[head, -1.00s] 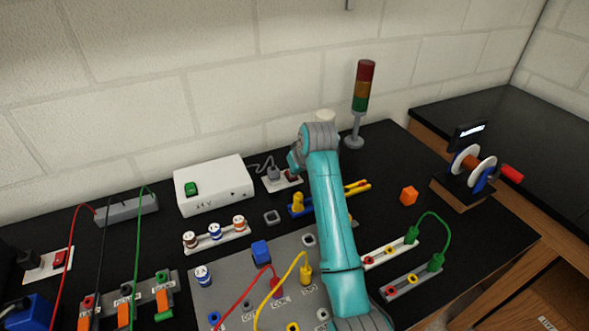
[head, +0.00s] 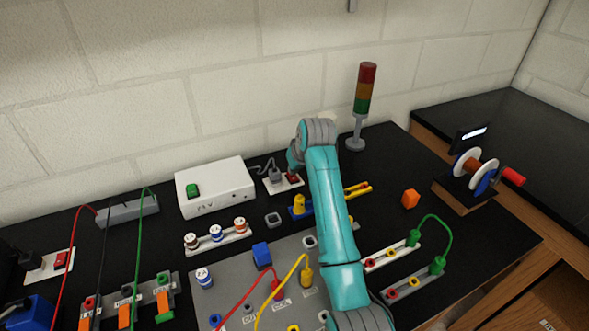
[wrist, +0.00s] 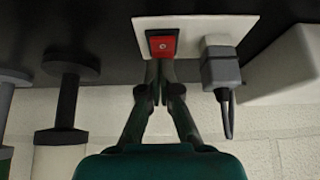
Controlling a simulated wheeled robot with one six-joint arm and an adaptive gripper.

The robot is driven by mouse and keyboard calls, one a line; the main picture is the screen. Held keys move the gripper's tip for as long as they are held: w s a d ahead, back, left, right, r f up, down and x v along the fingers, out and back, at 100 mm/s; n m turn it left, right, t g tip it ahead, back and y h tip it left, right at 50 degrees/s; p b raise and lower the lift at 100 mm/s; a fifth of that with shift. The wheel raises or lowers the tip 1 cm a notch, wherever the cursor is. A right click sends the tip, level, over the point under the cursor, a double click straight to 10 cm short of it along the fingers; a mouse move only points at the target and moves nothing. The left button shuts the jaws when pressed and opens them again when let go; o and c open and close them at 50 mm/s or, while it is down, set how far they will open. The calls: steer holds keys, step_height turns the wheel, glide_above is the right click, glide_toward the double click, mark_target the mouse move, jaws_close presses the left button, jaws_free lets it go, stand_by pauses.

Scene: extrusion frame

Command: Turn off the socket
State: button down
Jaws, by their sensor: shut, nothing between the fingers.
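The socket is a white plate (wrist: 184,22) with a red rocker switch (wrist: 162,43) in a black surround and a grey plug (wrist: 220,70) beside it. In the head view, its plate (head: 270,187) lies on the black bench behind my teal arm, with the red switch (head: 293,178) just showing. My gripper (wrist: 160,76) is shut and empty, its fingertips together at the near edge of the switch. I cannot tell whether they touch it. The fingers are hidden by the arm in the head view.
A white box (head: 217,188) with a green switch stands left of the socket. A signal tower (head: 363,100) stands behind to the right. A second socket (head: 40,267) with a red switch lies far left.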

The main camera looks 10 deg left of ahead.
mark_target(294, 177)
step_height(294, 177, up, 4)
steer(key=shift+w+r, duration=0.1)
steer(key=shift+r, duration=0.15)
steer(key=s+d+r, duration=0.4)
steer(key=s+r, duration=0.2)
steer(key=shift+r, duration=0.25)
